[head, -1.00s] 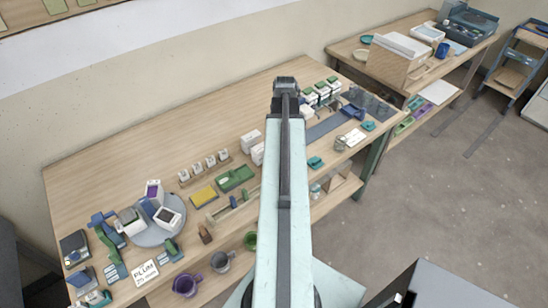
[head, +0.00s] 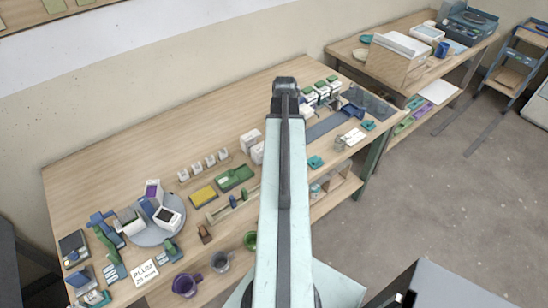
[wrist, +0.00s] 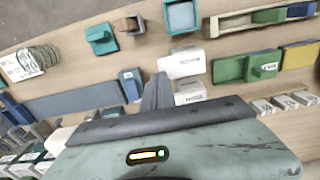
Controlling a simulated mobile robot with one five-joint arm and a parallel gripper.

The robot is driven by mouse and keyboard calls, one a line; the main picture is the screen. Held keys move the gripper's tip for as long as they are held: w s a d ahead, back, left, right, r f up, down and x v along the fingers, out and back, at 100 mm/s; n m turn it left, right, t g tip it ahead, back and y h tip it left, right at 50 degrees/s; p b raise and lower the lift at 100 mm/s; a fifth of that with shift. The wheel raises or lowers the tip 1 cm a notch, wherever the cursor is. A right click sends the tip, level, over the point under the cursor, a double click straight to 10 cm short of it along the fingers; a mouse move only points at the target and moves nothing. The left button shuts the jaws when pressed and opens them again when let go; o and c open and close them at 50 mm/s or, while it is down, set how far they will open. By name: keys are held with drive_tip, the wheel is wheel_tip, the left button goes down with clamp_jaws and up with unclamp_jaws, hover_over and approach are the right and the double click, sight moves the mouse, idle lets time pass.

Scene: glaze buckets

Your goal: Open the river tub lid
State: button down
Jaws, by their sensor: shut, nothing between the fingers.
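I cannot read "river" on any tub, so I cannot tell which one it is. Several white tubs with green lids (head: 320,90) stand at the far end of the bench, just right of the arm's end. Open-looking white tubs (head: 166,217) stand on a round grey turntable (head: 148,238) at the left. Two white boxes with small dark labels (wrist: 182,63) show near the fingers in the wrist view. My gripper (wrist: 157,92) is shut and empty, above the bench. In the head view its fingers are hidden behind the arm's end.
A PLUM card (head: 145,271) and a purple mug (head: 186,284) are at the front left. The back of the bench is clear. A second table (head: 345,47) stands beyond.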

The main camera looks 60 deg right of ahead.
drive_tip(key=shift+f+b, duration=1.9)
drive_tip(key=shift+f, duration=0.1)
wheel_tip(320, 180, up, 8)
drive_tip(key=d+p, duration=0.2)
drive_tip(key=p, duration=0.6)
drive_tip(key=shift+s+d, duration=0.4)
drive_tip(key=shift+s, duration=0.05)
